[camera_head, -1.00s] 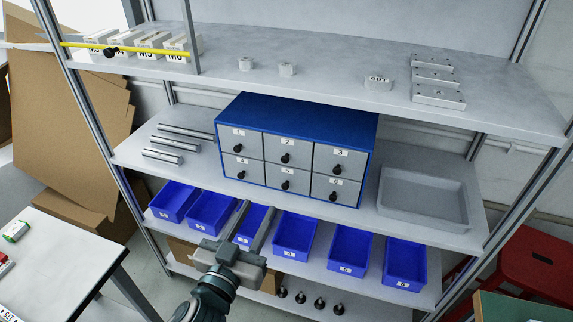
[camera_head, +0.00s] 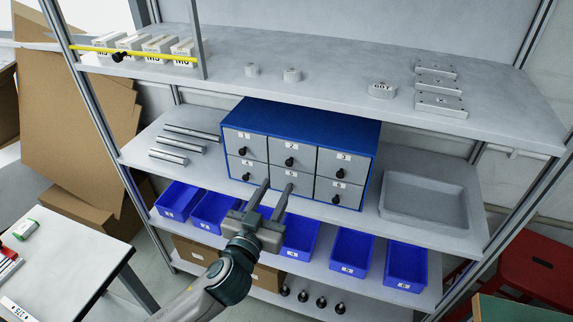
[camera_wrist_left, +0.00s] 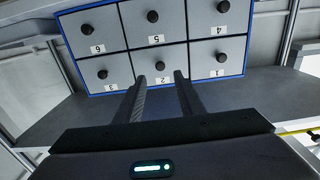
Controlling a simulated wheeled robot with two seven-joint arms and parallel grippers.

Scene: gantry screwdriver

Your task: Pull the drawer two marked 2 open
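Drawer two (camera_head: 280,148) is the top middle drawer of a blue cabinet (camera_head: 300,118) with grey fronts, and it is closed. Its black knob (camera_head: 289,161) sits below the label 2. My left gripper (camera_head: 277,185) is open and empty, in front of the lower middle of the cabinet in the head view. Its fingers hide part of drawer 5. In the left wrist view, which is upside down, the knob of drawer two (camera_wrist_left: 160,66) lies between the lines of the two open fingers (camera_wrist_left: 160,76), beyond their tips and apart from them. My right gripper is not in view.
Metal rods (camera_head: 183,146) lie left of the cabinet and a grey tray (camera_head: 425,225) stands to its right. A shelf (camera_head: 330,82) with small parts is above. Blue bins (camera_head: 350,245) stand on the shelf below. A white table (camera_head: 65,255) is at the left.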

